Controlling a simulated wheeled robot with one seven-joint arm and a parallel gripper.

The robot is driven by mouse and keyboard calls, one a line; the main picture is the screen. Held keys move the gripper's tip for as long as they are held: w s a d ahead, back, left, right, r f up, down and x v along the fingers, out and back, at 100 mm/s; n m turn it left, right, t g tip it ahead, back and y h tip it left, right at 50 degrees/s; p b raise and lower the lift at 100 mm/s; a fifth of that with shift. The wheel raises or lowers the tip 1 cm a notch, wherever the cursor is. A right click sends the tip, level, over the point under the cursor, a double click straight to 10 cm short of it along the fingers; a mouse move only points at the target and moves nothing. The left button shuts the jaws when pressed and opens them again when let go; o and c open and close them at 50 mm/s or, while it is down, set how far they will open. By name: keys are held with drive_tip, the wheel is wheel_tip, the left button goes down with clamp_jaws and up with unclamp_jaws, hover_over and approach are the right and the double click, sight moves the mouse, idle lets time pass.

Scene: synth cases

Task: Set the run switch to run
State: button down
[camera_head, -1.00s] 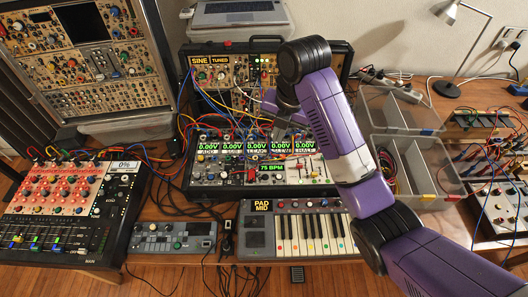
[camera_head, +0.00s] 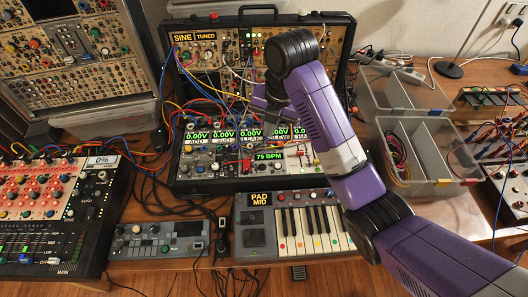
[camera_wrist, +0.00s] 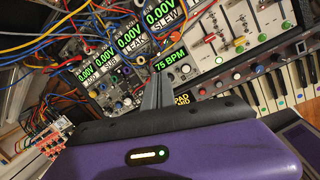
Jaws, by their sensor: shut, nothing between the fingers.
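The black synth case (camera_head: 345,75) stands open on the desk, with knobs, cables and green displays on its lower panel. The green 75 BPM display (camera_head: 269,155) sits near the front of that panel and also shows in the wrist view (camera_wrist: 170,60). A small red part (camera_head: 247,163) is just left of it. I cannot tell for sure which part is the run switch or how it is set. My gripper (camera_wrist: 157,76) is shut and empty, its grey fingers pointing at the panel close to the BPM display. In the head view my arm hides part of the case.
A small keyboard (camera_head: 257,238) and a grey box (camera_head: 160,243) lie in front of the case. A mixer (camera_head: 60,215) is at left. Clear bins (camera_head: 440,172) stand right. Patch cables (camera_head: 185,90) hang over the left of the panel.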

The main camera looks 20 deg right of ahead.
sight(263, 154)
drive_tip(key=shift+f, duration=0.15)
drive_tip(key=x, duration=1)
drive_tip(key=shift+w+d+r+p, duration=0.1)
drive_tip(key=shift+w+r+p, duration=0.25)
drive_tip(key=shift+p, duration=0.25)
idle(0.6)
drive_tip(key=shift+w, duration=0.15)
drive_tip(key=shift+w+d+r+p, duration=0.1)
drive_tip(key=shift+w+d+p, duration=0.05)
drive_tip(key=shift+w+p, duration=0.15)
drive_tip(key=shift+r, duration=0.15)
drive_tip(key=shift+r+p, duration=0.65)
drive_tip(key=shift+p, duration=0.15)
